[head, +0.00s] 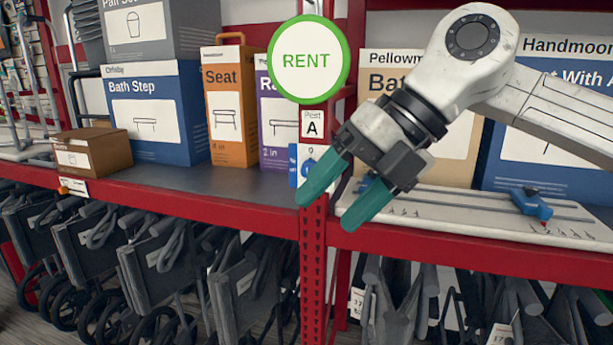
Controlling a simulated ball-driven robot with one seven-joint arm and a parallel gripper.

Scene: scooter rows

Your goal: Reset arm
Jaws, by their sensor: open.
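My arm reaches in from the right in the head view. My gripper (331,207) has two teal fingers that point down and to the left. The fingers are apart and nothing shows between them. They are in front of the red shelf upright (314,265), at about the height of the shelf edge. I cannot tell whether they touch it.
A red-edged shelf (180,203) holds a Bath Step box (155,110), an orange Seat box (230,105) and a small brown box (92,152). A green RENT sign (306,60) hangs above the upright. A white board (470,215) lies right. Folded wheeled frames (150,270) fill the space below.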

